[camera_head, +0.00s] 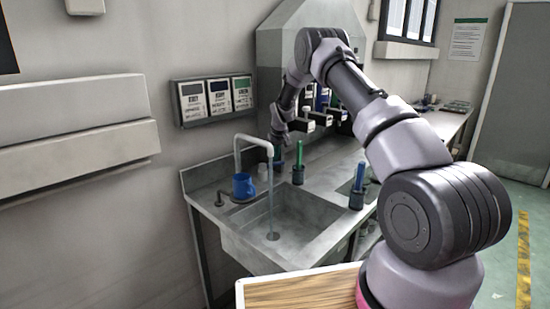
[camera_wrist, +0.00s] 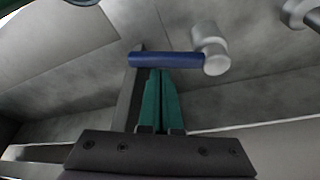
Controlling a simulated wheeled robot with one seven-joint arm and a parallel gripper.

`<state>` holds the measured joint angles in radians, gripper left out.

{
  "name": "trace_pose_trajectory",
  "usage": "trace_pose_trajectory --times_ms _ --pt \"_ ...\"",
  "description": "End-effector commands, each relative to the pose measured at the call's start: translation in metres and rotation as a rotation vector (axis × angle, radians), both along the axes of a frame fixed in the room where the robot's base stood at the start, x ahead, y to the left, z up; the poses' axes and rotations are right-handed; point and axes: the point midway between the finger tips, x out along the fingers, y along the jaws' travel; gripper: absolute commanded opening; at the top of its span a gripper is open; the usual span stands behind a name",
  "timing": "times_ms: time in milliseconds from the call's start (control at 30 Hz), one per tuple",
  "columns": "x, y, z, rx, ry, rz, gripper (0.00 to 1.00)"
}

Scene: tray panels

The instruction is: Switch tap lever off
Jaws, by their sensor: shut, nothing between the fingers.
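The grey tap (camera_head: 240,150) arches over the sink, and a thin stream of water (camera_head: 272,205) falls from its spout into the basin. In the wrist view a blue bar, which looks like the tap lever (camera_wrist: 165,59), lies sideways beside a silver round fitting (camera_wrist: 211,45). My gripper (camera_wrist: 161,72) has its green fingers together and empty. Their tips end at the blue bar's near edge; I cannot tell whether they touch it. In the head view my arm reaches over behind the sink, and the lever cannot be made out there.
Three framed signs (camera_head: 217,99) hang on the wall. A wooden tabletop (camera_head: 300,291) is in front.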

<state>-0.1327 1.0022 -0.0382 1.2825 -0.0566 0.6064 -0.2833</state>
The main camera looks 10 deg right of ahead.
Motion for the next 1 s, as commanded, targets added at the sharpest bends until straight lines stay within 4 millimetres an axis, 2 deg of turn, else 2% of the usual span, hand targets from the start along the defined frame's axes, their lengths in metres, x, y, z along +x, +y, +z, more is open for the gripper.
trace_pose_trajectory --times_ms 367,1000 --pt "-0.009 -0.002 0.000 -0.002 0.000 -0.132 0.00" --pt "-0.047 -0.001 0.000 -0.004 -0.001 -0.713 0.00"
